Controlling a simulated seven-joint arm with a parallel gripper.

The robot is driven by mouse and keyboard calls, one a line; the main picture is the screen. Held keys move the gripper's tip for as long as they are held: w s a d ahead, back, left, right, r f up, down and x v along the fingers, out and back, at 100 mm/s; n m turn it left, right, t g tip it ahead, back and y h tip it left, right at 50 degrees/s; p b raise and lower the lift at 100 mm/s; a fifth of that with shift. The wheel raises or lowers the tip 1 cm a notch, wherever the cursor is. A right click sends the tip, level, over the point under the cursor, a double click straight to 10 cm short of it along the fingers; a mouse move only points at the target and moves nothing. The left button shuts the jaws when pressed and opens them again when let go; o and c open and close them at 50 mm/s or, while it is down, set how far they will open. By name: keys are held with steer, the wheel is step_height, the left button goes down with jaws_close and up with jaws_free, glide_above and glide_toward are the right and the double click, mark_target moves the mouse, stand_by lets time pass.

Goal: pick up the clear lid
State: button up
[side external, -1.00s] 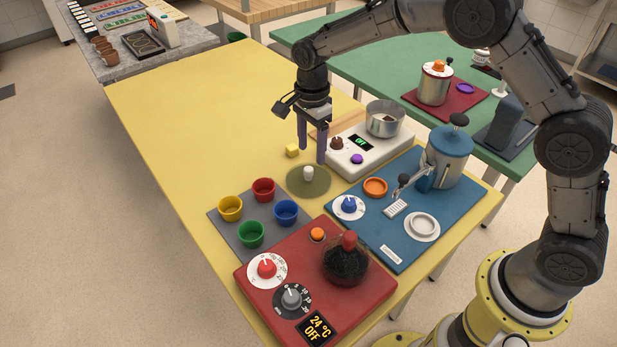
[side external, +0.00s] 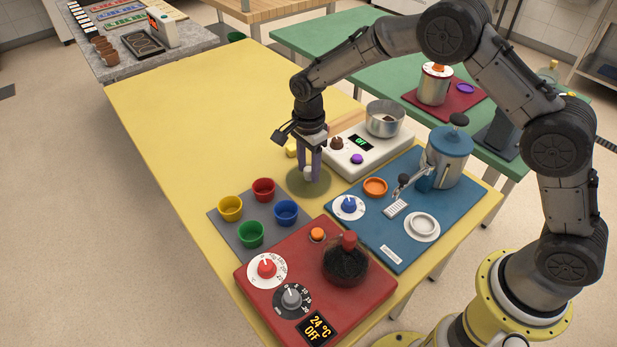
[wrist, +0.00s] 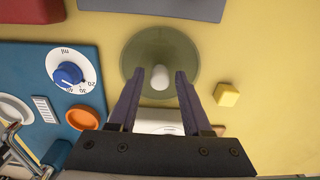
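The clear lid (side external: 298,188) is a flat, see-through round disc with a white knob (side external: 308,173) at its middle. It lies on the yellow table, and in the wrist view the lid (wrist: 155,48) shows whole except at its lower edge. My gripper (side external: 311,178) is low over the lid, pointing down. In the wrist view my gripper (wrist: 160,73) has its two purple fingers apart, one on each side of the knob (wrist: 160,77). A gap shows between the knob and each finger. The lid appears flat on the table.
A yellow cube (wrist: 227,95) lies close beside the lid. A white hot plate with a steel pot (side external: 384,120) stands behind. A blue board (side external: 375,215) is to the right, a grey mat with several coloured cups (side external: 264,187) to the left, and a red unit (side external: 300,260) in front.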

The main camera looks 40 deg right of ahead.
jaws_close()
